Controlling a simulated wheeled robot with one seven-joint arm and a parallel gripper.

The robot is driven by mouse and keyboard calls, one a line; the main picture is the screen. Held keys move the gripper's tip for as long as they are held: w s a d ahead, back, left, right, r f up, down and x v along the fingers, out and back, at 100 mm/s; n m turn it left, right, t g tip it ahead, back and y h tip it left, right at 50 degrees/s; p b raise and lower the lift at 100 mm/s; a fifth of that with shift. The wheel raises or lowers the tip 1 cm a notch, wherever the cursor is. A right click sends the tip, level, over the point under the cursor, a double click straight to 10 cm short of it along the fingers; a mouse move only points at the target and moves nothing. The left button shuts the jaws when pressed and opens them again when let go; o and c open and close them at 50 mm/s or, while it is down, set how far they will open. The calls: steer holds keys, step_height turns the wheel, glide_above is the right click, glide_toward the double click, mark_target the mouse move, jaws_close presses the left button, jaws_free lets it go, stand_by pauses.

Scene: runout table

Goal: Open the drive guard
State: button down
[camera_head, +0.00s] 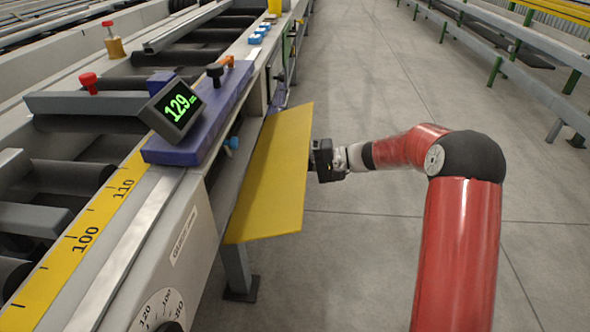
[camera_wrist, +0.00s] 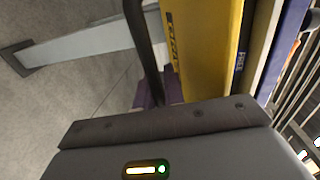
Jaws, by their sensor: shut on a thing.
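The drive guard (camera_head: 272,178) is a flat yellow panel on the right side of the runout table. It stands swung out at a slant, with a gap between it and the table's side. My gripper (camera_head: 314,158) is at the guard's outer right edge and is shut on it. Just what part it grips is hidden behind the gripper body. In the wrist view the yellow guard (camera_wrist: 207,45) rises beyond the gripper housing, with dark lettering on it. A dark bar (camera_wrist: 143,45) runs beside it; I cannot tell what it belongs to.
The runout table (camera_head: 180,265) has dark rollers, a yellow scale (camera_head: 85,240) and a display (camera_head: 178,108) reading 129. A dial (camera_head: 157,310) is on its near side. A table leg (camera_head: 238,270) stands below the guard. The grey floor (camera_head: 370,80) to the right is clear up to a far rail.

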steer(key=c, duration=1.5)
jaws_free()
steer(key=v, duration=0.7)
steer(key=shift+d+b, duration=0.35)
steer(key=shift+d, duration=0.05)
steer(key=shift+r, duration=0.1)
steer(key=f+v, duration=0.1)
steer(key=v, duration=0.7)
steer(key=shift+d+p, duration=0.3)
steer(key=shift+d, duration=0.2)
